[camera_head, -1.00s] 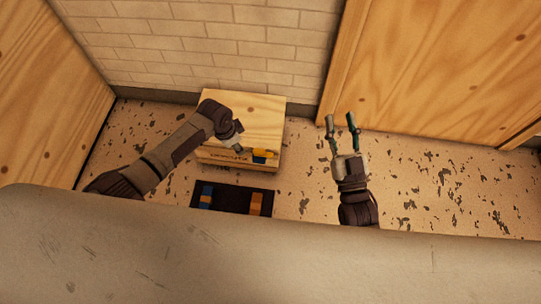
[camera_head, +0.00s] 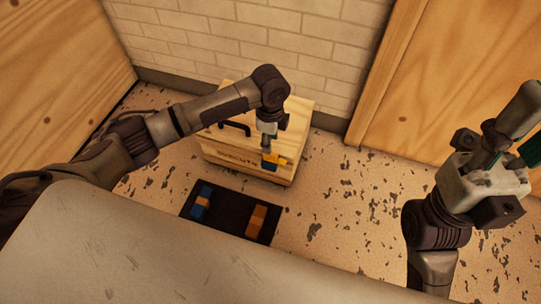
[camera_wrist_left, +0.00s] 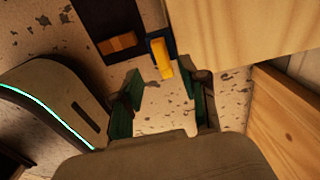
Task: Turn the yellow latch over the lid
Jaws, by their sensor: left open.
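The wooden box (camera_head: 222,150) stands on the floor by the brick wall, with its lid down and a black handle (camera_head: 236,126) on top. The yellow latch (camera_head: 277,159) is at the box's front edge, right of centre, with a blue part beside it. In the left wrist view the yellow latch (camera_wrist_left: 162,58) sticks out from the box edge, ahead of the gap between my fingers. My left gripper (camera_wrist_left: 165,92) is open and empty, close to the latch. My right gripper (camera_head: 528,125) is at the right edge, fingers apart and partly cut off, away from the box.
A dark mat (camera_head: 230,215) with blue and orange pieces lies on the floor in front of the box. The brick wall (camera_head: 215,40) is close behind the box. A wooden panel (camera_head: 440,90) stands to the right. The speckled floor right of the mat is clear.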

